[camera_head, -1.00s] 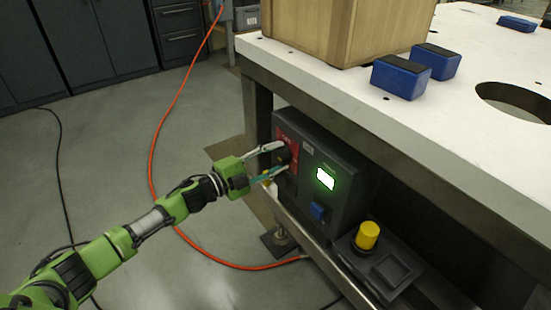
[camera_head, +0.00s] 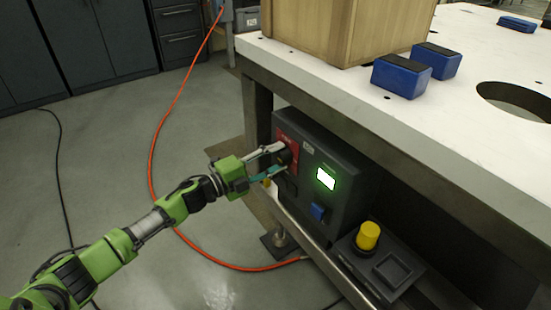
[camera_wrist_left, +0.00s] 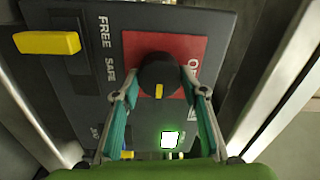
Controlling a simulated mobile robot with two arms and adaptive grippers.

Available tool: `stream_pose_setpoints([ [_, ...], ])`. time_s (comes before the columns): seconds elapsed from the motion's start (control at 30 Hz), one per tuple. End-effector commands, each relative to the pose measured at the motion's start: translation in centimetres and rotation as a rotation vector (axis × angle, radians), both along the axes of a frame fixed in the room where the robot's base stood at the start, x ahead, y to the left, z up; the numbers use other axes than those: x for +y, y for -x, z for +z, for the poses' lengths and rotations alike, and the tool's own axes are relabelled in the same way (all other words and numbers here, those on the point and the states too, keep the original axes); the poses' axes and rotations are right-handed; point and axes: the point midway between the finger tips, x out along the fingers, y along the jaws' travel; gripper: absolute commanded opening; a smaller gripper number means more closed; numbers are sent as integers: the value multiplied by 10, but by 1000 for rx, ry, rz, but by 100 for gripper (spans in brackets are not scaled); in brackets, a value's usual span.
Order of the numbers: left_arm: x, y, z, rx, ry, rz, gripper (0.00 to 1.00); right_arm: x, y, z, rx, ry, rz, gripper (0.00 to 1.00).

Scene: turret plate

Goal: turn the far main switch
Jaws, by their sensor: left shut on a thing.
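The main switch is a round black knob (camera_wrist_left: 158,78) with a yellow mark, on a red plate (camera_wrist_left: 190,45) at the far end of the dark control box (camera_head: 345,165). My left gripper (camera_head: 283,158) reaches the knob from the left. In the left wrist view its two fingers (camera_wrist_left: 159,85) lie on both sides of the knob, shut on it. The yellow mark points toward the bottom of the wrist picture. In the head view the fingers partly hide the knob. My right gripper is in neither view.
The box hangs under the white table top (camera_head: 420,125). It has a lit green-white display (camera_head: 326,179) and a blue switch (camera_head: 317,212). A yellow button (camera_head: 367,236) stands nearer on a lower panel. An orange cable (camera_head: 153,150) runs over the floor.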

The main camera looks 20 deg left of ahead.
Motion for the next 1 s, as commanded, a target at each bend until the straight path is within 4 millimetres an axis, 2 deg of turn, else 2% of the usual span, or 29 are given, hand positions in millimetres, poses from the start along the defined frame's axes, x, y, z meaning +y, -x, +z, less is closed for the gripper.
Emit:
stream_pose_setpoints([
  [0.03,-1,1,-2,0,-5,-2,47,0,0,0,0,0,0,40],
  [0.07,-1,1,-2,0,-4,-2,55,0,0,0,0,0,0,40],
  [0.1,-1,1,-2,0,-4,-2,56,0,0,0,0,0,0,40],
  [0.5,4,5,-1,1,-2,0,56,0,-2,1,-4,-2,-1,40],
  [0.67,19,24,-3,4,-3,-1,56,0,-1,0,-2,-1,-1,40],
  [1.0,59,76,-3,4,-3,-1,56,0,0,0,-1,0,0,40],
])
